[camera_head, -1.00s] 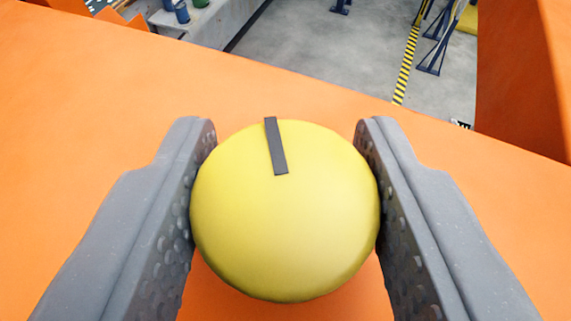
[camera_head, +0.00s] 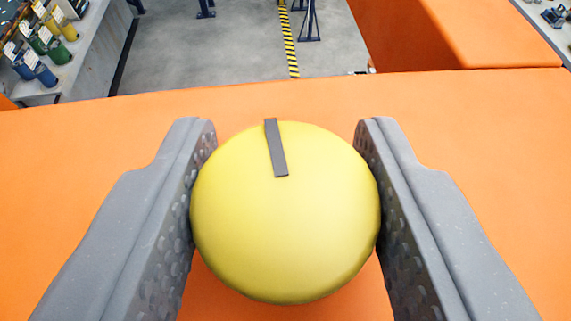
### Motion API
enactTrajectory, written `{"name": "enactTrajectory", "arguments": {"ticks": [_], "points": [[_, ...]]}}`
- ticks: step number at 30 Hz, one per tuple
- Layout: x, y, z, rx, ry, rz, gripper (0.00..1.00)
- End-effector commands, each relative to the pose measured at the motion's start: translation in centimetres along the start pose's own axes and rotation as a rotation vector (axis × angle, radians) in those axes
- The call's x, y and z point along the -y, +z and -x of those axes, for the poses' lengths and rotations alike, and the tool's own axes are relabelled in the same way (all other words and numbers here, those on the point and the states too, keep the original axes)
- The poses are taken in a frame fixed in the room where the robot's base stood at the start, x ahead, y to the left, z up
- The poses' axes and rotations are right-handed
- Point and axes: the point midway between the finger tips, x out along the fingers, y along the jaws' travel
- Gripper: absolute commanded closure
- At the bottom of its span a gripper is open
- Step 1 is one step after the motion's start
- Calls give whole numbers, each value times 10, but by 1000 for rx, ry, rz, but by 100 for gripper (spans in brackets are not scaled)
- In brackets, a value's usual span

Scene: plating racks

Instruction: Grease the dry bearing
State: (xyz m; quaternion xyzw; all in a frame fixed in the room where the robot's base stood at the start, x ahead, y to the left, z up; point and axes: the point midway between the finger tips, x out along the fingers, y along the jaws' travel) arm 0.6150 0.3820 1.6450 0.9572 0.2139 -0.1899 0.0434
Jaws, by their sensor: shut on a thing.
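A yellow round-topped thing (camera_head: 290,230) with a dark grey strip on its top fills the middle of the view. My gripper (camera_head: 286,200) is shut on it, with one grey dimpled finger pressed on each side. I cannot tell what the yellow thing is below its round end, as the rest of it is hidden. No bearing can be made out in this view.
Wide orange surfaces (camera_head: 120,140) lie just beyond and under the gripper. A grey bench (camera_head: 95,45) with several blue, green and yellow canisters (camera_head: 45,50) stands at the upper left. Grey floor (camera_head: 210,50) with a yellow-black stripe (camera_head: 288,45) lies beyond.

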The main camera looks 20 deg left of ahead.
Motion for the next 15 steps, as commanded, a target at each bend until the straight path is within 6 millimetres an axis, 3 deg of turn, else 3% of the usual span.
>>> {"name": "enactTrajectory", "arguments": {"ticks": [15], "points": [[-2, -2, 0, 0, 227, -94, 84]]}}
